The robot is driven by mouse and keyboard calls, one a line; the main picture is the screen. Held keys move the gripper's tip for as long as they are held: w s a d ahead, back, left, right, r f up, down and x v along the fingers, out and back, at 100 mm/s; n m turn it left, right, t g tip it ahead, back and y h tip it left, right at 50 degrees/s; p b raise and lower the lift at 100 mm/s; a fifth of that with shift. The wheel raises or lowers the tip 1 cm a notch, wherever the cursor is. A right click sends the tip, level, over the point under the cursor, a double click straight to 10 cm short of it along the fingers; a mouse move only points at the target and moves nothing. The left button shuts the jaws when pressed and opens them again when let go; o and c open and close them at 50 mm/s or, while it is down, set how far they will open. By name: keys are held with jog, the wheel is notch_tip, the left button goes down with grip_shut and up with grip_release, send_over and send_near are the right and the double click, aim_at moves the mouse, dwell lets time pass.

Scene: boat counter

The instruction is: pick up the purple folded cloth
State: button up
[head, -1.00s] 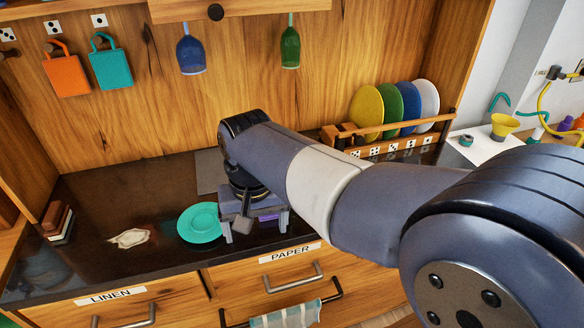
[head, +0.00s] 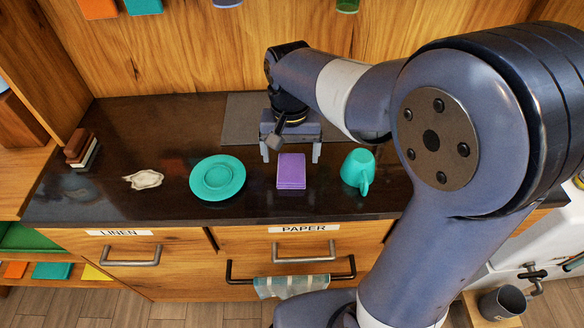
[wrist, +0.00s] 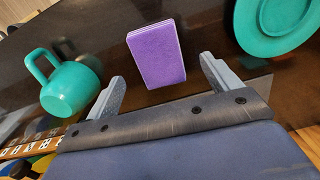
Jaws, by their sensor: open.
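The purple folded cloth (head: 291,172) lies flat on the dark counter, between a teal plate and a teal mug. It also shows in the wrist view (wrist: 157,54), ahead of my gripper and roughly between the lines of its two fingers. My gripper (head: 291,153) is open and empty, its fingers pointing down just behind the cloth in the head view. In the wrist view both fingers of my gripper (wrist: 166,82) are spread wider than the cloth, and nothing is between them. I cannot tell the exact height of the fingertips above the counter.
The teal plate (head: 218,178) lies left of the cloth and the teal mug (head: 357,171) stands to its right. A crumpled whitish thing (head: 144,180) and a small stack of blocks (head: 83,149) are further left. A striped towel (head: 291,286) hangs from a bar below the counter's front edge.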

aim_at(291, 166)
notch_tip(291, 166, down, 4)
jog(key=shift+w+d+f, duration=0.1)
jog(key=shift+f, duration=0.05)
jog(key=shift+c, duration=0.4)
jog(key=c, duration=1)
notch_tip(291, 166, up, 10)
jog(key=o, duration=0.5)
jog(key=shift+c, duration=0.2)
jog(key=c, duration=0.4)
